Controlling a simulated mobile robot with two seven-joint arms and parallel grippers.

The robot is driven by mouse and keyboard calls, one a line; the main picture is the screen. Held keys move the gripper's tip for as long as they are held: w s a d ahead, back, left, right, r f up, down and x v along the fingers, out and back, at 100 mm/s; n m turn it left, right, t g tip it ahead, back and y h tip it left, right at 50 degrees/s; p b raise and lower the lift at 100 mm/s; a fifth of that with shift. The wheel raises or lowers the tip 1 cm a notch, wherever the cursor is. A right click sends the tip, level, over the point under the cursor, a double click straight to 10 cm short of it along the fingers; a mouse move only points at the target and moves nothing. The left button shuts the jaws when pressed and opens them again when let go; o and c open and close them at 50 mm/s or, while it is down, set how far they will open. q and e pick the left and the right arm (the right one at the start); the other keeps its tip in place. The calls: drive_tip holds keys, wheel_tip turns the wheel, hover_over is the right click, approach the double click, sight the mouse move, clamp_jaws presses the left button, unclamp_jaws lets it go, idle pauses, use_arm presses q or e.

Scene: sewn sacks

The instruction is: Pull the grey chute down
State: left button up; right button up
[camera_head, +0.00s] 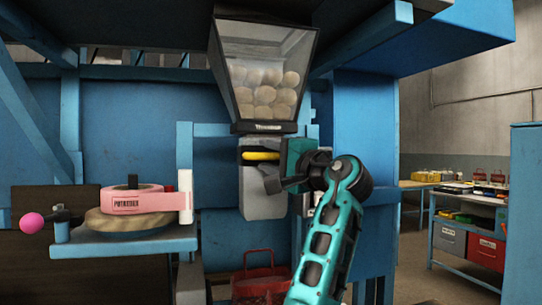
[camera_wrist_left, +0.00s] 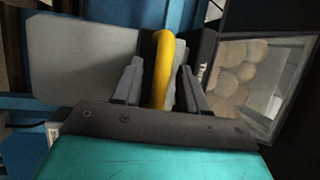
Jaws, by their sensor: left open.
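The grey chute (camera_head: 262,205) hangs below the hopper in the head view, with a yellow bar handle (camera_head: 261,156) across its upper front. My left gripper (camera_head: 272,172) is at the handle's right end, coming from the lower right. In the left wrist view the yellow handle (camera_wrist_left: 163,62) runs between the two fingers of my open left gripper (camera_wrist_left: 159,72), one on each side. I cannot tell whether either finger touches it. The chute's grey face (camera_wrist_left: 80,50) shows at left there. My right gripper is not in view.
The hopper (camera_head: 265,70) above holds several round potatoes behind a clear front. A red crate (camera_head: 258,285) stands below the chute. Benches with bins (camera_head: 465,240) are far right.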

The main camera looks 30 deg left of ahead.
use_arm(q)
clamp_jaws()
idle(0.3)
idle(0.3)
